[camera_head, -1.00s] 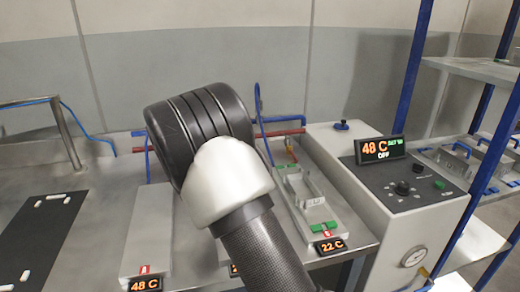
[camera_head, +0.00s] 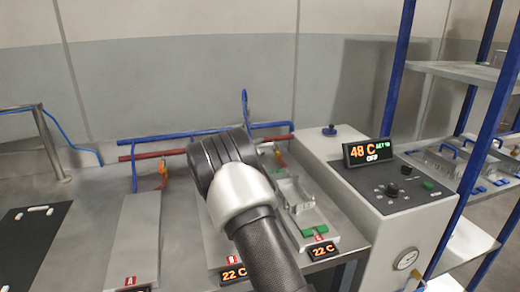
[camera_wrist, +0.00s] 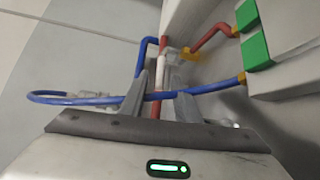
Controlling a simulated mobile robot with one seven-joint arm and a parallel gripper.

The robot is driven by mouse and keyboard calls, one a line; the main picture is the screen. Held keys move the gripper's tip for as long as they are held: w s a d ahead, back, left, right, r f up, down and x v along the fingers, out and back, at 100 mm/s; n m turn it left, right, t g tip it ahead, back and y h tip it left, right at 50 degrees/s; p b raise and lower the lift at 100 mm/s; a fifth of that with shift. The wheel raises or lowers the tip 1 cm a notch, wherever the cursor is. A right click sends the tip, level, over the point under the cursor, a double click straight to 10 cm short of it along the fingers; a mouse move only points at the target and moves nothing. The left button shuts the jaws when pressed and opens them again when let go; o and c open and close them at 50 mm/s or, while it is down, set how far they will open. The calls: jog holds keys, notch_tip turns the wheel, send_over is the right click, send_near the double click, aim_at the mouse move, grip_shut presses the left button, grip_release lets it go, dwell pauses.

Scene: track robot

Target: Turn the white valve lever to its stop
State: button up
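In the wrist view a short white bar (camera_wrist: 160,74), apparently the valve lever, stands in line with a red pipe (camera_wrist: 163,46), beside a yellow valve fitting (camera_wrist: 190,53). My gripper (camera_wrist: 163,88) is open, with one grey finger to the left of the bar and the other to its right. I cannot tell whether either finger touches it. In the head view my dark wrist and pale arm link hide the gripper and most of the middle station.
Blue pipe (camera_wrist: 95,100) crosses close by the fingers. Green blocks (camera_wrist: 252,35) on a pale plate lie at the right. In the head view a control box (camera_head: 400,205) stands right of the bench, and a blue-posted shelf (camera_head: 392,85) beyond it.

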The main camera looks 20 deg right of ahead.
jog(key=shift+w+d+f, duration=0.1)
jog(key=shift+w+d, duration=0.4)
grip_shut()
jog(key=shift+d+b, duration=0.1)
jog(key=shift+b, duration=0.2)
